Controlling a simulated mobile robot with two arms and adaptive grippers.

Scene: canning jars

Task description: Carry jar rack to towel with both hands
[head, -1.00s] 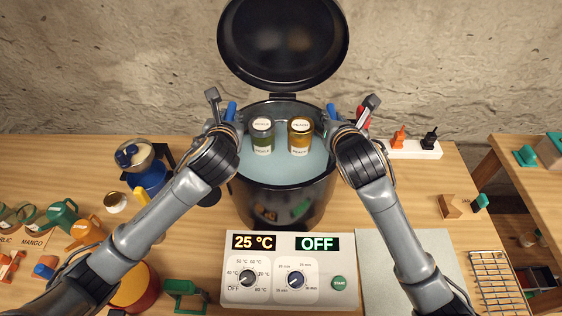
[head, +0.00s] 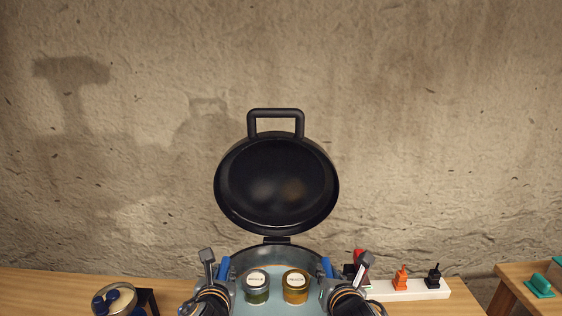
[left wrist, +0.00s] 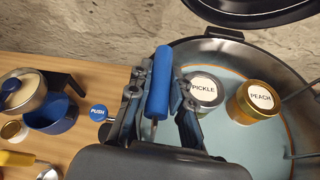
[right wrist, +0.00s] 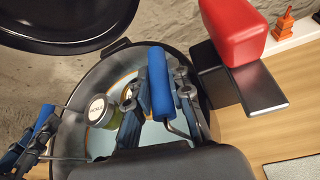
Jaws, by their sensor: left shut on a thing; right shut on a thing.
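The jar rack is mostly hidden in the large black pot (head: 240,258); its blue handles show at the left (head: 225,268) and right (head: 326,267). A pickle jar (left wrist: 204,90) and a peach jar (left wrist: 258,100) stand upright inside the pot in pale liquid. My left gripper (left wrist: 160,95) is shut on the left blue handle. My right gripper (right wrist: 160,95) is shut on the right blue handle. A grey flat patch, apparently the towel (right wrist: 292,170), shows at the lower right of the right wrist view.
The pot's lid (head: 277,185) stands open behind it. A red-topped black object (right wrist: 235,35) is close to the right gripper. A white power strip (head: 400,290) lies to the right.

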